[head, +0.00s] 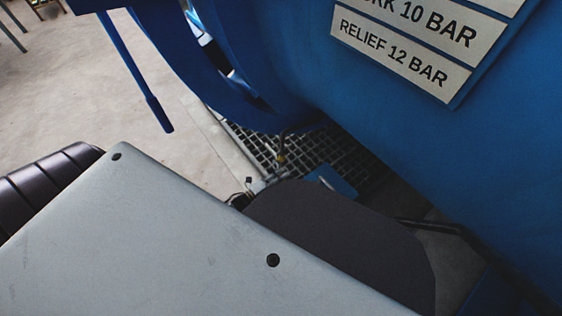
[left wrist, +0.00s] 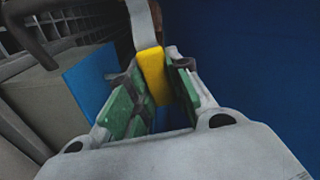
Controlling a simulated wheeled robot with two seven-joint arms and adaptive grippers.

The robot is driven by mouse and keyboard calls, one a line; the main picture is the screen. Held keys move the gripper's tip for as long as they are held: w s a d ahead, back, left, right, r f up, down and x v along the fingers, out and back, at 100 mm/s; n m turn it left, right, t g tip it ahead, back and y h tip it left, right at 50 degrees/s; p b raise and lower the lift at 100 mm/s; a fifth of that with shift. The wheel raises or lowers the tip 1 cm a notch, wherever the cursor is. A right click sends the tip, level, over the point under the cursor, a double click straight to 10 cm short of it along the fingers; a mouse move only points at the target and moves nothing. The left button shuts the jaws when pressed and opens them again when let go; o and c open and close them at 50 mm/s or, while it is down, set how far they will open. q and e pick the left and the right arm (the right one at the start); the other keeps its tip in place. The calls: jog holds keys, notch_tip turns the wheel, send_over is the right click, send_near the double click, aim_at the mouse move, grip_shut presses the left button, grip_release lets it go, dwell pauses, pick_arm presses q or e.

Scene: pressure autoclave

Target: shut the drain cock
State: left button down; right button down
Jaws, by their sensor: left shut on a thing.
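The drain cock's yellow lever (left wrist: 153,72) stands between the green-padded fingers of my left gripper (left wrist: 157,74) in the left wrist view. A grey metal strip (left wrist: 143,20) runs up from the yellow part. The gripper is shut on the lever. In the head view my left gripper (head: 266,184) is small and partly hidden behind my own arm, low beside the blue vessel (head: 490,150). A small yellow spot (head: 281,158) on a thin pipe shows just above it. The cock's body is largely hidden. My right gripper is not in view.
A floor grating (head: 250,142) lies under the vessel. A blue ring (head: 222,75) and a blue bar (head: 157,112) hang at upper left. A pressure sign (head: 400,55) is on the vessel. Open concrete floor (head: 70,95) lies to the left.

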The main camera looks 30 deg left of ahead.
pick_arm(q)
jog(key=shift+f+m+b, duration=0.5)
jog(key=shift+f+m, duration=0.25)
jog(key=shift+m, duration=0.15)
jog(key=shift+s+f+m, duration=0.1)
jog(key=shift+f+m, duration=0.15)
jog(key=shift+m, duration=0.05)
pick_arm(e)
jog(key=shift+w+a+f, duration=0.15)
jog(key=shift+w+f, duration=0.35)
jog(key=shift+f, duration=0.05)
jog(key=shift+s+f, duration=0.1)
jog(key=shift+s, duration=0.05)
pick_arm(q)
jog(key=c, duration=1.3)
grip_release()
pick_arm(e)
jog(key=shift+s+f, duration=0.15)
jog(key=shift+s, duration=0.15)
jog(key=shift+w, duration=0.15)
pick_arm(q)
jog(key=shift+v, duration=5.95)
